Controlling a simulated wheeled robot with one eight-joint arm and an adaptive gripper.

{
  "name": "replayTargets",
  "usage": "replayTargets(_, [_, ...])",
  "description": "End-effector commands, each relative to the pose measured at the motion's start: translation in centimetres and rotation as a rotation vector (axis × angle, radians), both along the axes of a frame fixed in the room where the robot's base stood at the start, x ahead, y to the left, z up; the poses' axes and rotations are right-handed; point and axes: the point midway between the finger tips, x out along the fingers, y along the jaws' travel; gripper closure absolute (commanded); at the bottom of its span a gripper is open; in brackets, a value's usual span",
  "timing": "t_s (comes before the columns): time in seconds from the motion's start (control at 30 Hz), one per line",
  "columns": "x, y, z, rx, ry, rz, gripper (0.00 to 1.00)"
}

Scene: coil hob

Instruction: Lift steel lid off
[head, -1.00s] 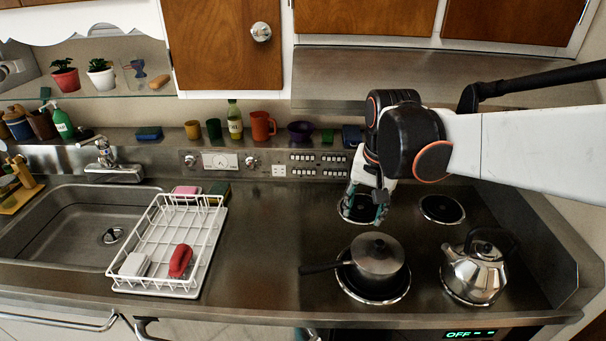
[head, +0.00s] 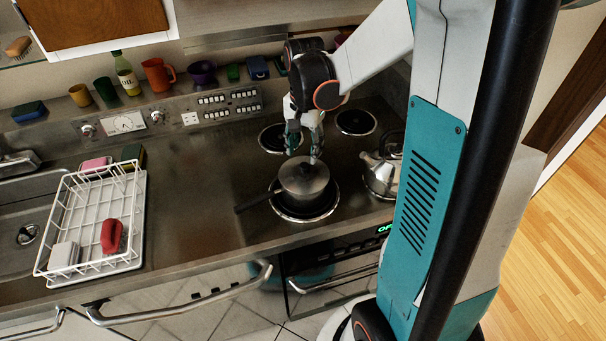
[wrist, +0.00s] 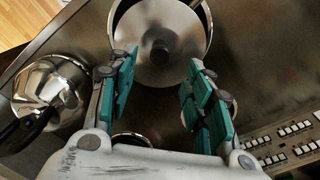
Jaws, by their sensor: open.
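The steel lid (head: 298,180) lies on a dark saucepan (head: 306,204), which stands on the front left coil with its handle out to the left. In the wrist view the round lid (wrist: 150,20) fills the top middle, with its dark knob (wrist: 160,50) between the two finger pads. My gripper (head: 303,154) is open, with teal fingers pointing down at the lid from the back. In the wrist view its fingertips (wrist: 162,62) are spread on either side of the knob, apart from it. The exact height above the knob is hard to tell.
A steel kettle (head: 380,172) stands close to the pan's right. Two bare coils (head: 356,122) lie behind. A white dish rack (head: 75,262) with a red item (head: 111,236) is at the left. The counter (head: 195,195) between rack and pan is clear.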

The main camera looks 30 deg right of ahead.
Motion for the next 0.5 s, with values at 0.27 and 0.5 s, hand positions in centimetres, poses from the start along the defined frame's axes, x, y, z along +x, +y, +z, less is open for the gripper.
replayTargets(0.27, [0.0,0.0,-2.9,0.000,0.000,0.001,0.53])
replayTargets(0.5, [0.0,0.0,-5.4,0.000,0.000,0.001,0.53])
